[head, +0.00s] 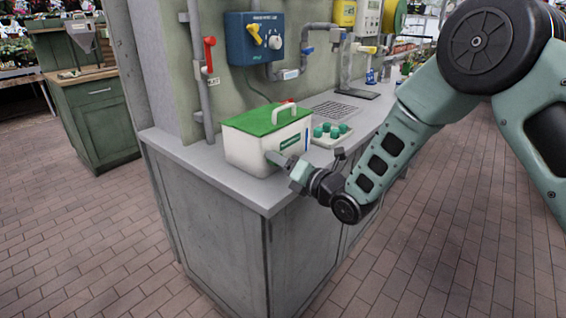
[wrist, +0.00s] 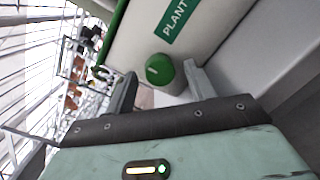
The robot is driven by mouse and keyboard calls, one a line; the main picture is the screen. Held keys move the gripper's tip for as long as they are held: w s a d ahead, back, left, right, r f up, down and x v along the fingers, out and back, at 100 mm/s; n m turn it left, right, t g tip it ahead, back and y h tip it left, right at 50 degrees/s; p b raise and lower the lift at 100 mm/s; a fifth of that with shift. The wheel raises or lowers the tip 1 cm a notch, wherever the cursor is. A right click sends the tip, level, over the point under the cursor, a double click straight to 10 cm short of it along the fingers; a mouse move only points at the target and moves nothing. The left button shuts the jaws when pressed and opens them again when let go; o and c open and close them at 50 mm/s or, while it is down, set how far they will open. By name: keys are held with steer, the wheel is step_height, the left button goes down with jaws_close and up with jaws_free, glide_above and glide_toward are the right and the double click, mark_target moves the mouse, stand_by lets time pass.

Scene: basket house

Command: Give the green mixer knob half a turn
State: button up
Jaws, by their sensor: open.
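The green mixer knob (wrist: 159,69), round with a pale mark on its face, shows in the wrist view on the white box (wrist: 226,20), below the green "PLANT" label (wrist: 176,19). In the head view the white box (head: 249,152) has a green lid and stands on the grey counter; I cannot make out the knob there, with my gripper (head: 274,158) in front of that area. In the wrist view my gripper (wrist: 160,80) is open, one finger to each side of the knob. Whether the fingers touch it I cannot tell.
A white tray (head: 322,142) with several green round pieces lies just right of the box. A blue wall unit (head: 254,38) and a pipe with a red handle (head: 209,54) are behind. The counter's front edge (head: 220,190) is bare.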

steer(key=c, duration=1)
